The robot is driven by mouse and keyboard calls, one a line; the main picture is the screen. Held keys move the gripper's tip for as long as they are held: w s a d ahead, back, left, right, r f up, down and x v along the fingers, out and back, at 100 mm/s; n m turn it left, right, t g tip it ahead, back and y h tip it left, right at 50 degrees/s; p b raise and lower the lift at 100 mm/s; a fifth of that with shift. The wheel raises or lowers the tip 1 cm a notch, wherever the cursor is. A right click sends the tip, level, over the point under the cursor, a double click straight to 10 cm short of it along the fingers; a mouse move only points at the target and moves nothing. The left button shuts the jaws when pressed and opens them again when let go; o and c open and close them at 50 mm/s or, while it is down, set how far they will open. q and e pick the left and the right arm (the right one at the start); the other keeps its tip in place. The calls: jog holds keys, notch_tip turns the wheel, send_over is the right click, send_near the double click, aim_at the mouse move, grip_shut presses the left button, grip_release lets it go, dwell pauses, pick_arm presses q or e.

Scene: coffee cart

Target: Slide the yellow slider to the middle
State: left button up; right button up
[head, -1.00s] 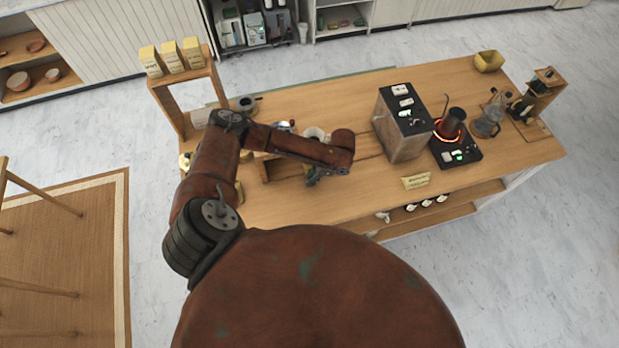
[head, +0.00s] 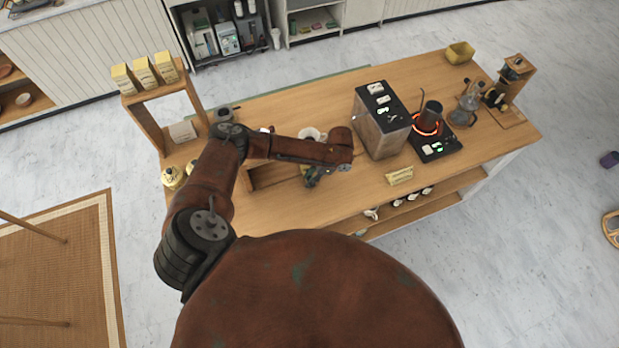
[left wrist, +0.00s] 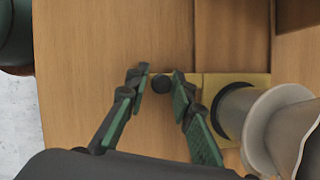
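In the left wrist view a flat yellow slider (left wrist: 258,79) lies on the wood, with a small black knob (left wrist: 161,83) at its left end. A white funnel-shaped dripper and a dark ring cover much of the slider. My left gripper (left wrist: 160,77) is open, with one finger on each side of the knob. I cannot tell whether either finger touches it. In the head view my left gripper (head: 311,177) is low over the counter's front left half, and my arm hides the slider. My right gripper is not in view.
The wooden counter (head: 270,205) has a grey box machine (head: 380,130), a glowing hot plate (head: 436,146) and a glass carafe (head: 464,112) to the right. A small yellow sign (head: 400,176) stands near the front edge. A shelf with yellow boxes (head: 145,72) is at the left.

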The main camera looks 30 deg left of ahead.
pick_arm(q)
jog(key=shift+o, duration=1.2)
jog(key=shift+r, duration=0.1)
jog(key=shift+w, duration=0.1)
jog(key=v, duration=1.2)
jog(key=shift+a, duration=0.1)
